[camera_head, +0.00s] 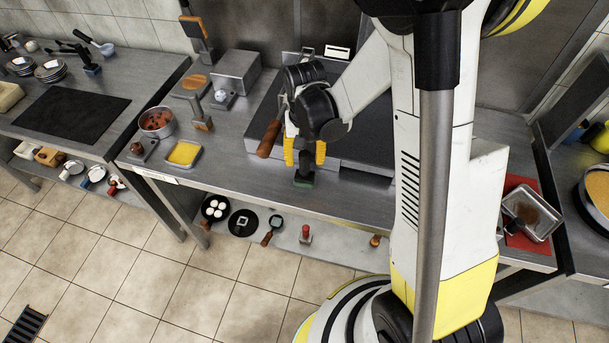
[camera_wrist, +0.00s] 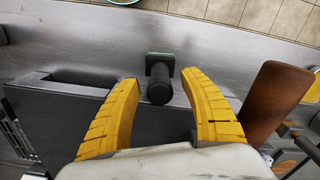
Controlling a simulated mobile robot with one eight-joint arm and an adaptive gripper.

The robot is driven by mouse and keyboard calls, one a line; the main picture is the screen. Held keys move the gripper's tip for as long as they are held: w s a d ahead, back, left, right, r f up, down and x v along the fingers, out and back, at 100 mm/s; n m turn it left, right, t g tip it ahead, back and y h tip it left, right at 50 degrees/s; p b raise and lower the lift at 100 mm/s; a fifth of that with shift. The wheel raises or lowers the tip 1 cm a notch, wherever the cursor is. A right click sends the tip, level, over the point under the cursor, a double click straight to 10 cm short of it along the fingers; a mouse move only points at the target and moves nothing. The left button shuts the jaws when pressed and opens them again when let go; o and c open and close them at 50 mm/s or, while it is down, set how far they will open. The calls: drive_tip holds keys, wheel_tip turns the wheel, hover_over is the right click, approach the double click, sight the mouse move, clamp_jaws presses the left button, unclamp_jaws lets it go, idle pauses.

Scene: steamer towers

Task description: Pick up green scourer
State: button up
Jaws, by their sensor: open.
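The green scourer (camera_head: 304,182) stands on the steel counter near its front edge, just in front of the dark cooking surface. It has a black upright handle and a flat base with a green edge. In the wrist view the scourer (camera_wrist: 160,82) shows from above, its round handle end towards me, between and a little beyond my fingertips. My gripper (camera_head: 305,152) is open, with its yellow fingers above the scourer and pointing down. In the wrist view the fingers of my gripper (camera_wrist: 160,80) spread to either side of the handle, with gaps; no contact shows.
A brown wooden handle (camera_head: 269,138) sticks out close beside my gripper; it also shows at the right of the wrist view (camera_wrist: 275,97). A yellow-filled tray (camera_head: 184,154) and a pot (camera_head: 157,122) stand to the left. The counter's front strip around the scourer is clear.

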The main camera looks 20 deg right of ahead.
sight(305, 166)
wheel_tip(305, 166, down, 3)
drive_tip(key=shift+f+b, duration=0.15)
drive_tip(key=shift+b, duration=0.25)
clamp_jaws()
drive_tip(key=r+p, duration=0.1)
drive_tip(key=r, duration=0.1)
drive_tip(key=r+p, duration=0.1)
drive_tip(key=r, duration=0.1)
drive_tip(key=shift+s+d+r, duration=0.1)
drive_tip(key=shift+d+r, duration=0.1)
drive_tip(key=shift+r, duration=0.2)
drive_tip(key=s+d+r+p, duration=0.2)
drive_tip(key=s+d+r, duration=0.4)
drive_tip(key=d, duration=0.3)
drive_tip(key=shift+d, duration=0.2)
drive_tip(key=shift+s+r, duration=0.1)
